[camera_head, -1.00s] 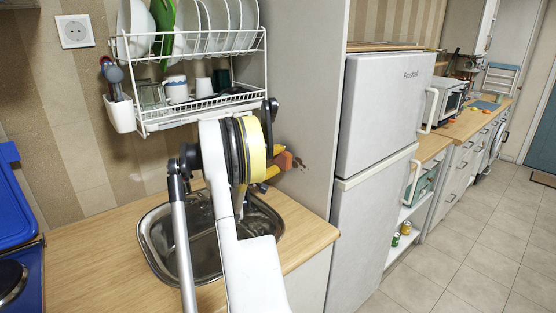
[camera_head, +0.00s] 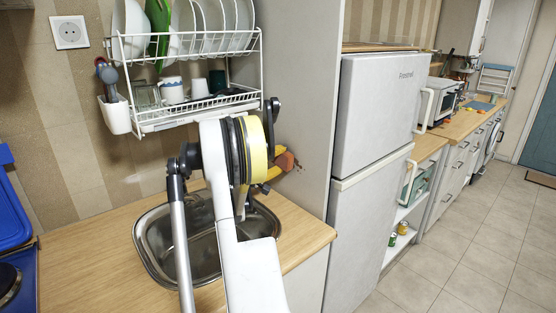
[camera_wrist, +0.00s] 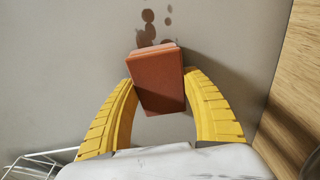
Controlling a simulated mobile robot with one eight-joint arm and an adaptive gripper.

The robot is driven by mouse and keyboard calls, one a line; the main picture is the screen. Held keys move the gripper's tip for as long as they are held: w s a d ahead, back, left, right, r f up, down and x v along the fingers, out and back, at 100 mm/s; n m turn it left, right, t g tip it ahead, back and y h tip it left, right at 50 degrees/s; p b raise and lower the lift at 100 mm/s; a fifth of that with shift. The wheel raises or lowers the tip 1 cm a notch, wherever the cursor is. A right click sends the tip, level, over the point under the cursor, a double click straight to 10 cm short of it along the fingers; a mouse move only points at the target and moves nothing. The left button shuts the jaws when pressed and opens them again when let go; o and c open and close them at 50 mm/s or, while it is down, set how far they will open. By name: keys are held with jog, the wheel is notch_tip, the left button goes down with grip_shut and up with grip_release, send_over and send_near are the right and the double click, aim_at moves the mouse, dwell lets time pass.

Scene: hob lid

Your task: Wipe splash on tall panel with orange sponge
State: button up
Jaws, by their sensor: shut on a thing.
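The tall panel (camera_head: 297,80) is a grey upright side wall between the sink and the fridge. The splash (camera_wrist: 148,27) is a group of dark brown spots on it, just beyond the sponge's far end in the wrist view; part shows in the head view (camera_head: 299,167). The orange sponge (camera_wrist: 157,82) is a reddish-orange block. My gripper (camera_wrist: 158,85), with yellow fingers, is shut on the sponge's sides. The sponge's far end is at or very near the panel, over the lower spots; contact is unclear. In the head view, my arm partly hides the sponge (camera_head: 284,161).
A white dish rack (camera_head: 195,113) hangs left of the panel, above the sink (camera_head: 155,245). The wooden counter (camera_head: 95,240) lies below. The fridge (camera_head: 378,120) stands right of the panel. A blue hob lid (camera_head: 10,200) is at far left.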

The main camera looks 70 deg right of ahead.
aim_at(305, 166)
jog(key=shift+s+a+b, duration=0.3)
jog(key=shift+s+a, duration=0.6)
jog(key=shift+s, duration=0.55)
jog(key=shift+s+a+b, duration=0.3)
jog(key=shift+s+a, duration=0.65)
jog(key=shift+s, duration=0.45)
jog(key=shift+s+a+b, duration=0.3)
jog(key=shift+s+a, duration=0.6)
jog(key=shift+s, duration=0.55)
jog(key=shift+w+d, duration=1.05)
jog(key=shift+w, duration=0.55)
jog(key=shift+w+d, duration=1.05)
jog(key=shift+w, duration=0.55)
jog(key=shift+w+d, duration=1.05)
jog(key=shift+w, duration=0.55)
jog(key=shift+w+b+v, duration=0.15)
jog(key=shift+b+v, duration=0.1)
jog(key=shift+v, duration=1.25)
jog(key=shift+w+b+v, duration=0.2)
jog(key=shift+b+v, duration=0.05)
jog(key=shift+v, duration=1.2)
jog(key=v, duration=0.2)
jog(key=shift+w+a+r, duration=0.1)
jog(key=shift+w+a, duration=0.1)
jog(key=shift+w, duration=0.2)
